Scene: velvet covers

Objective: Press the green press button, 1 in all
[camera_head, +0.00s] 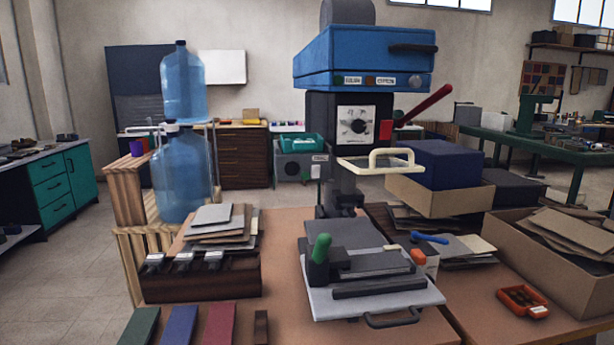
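A press machine stands in the middle, with a blue head (362,58) above a dark body. The front of the head has two small white labels, a dark red square (370,80) between them and a pale round button (415,81) at the right. A green upright knob (320,247) stands on a dark block at the left of the press's lower plate (372,298). Neither of my grippers is in view.
A red lever (428,103) sticks out to the right of the press, and a cream handle (378,163) juts forward below the head. A wooden block with several metal clips (200,278) is at left. Cardboard boxes (545,262) and a red tray (523,301) are at right.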

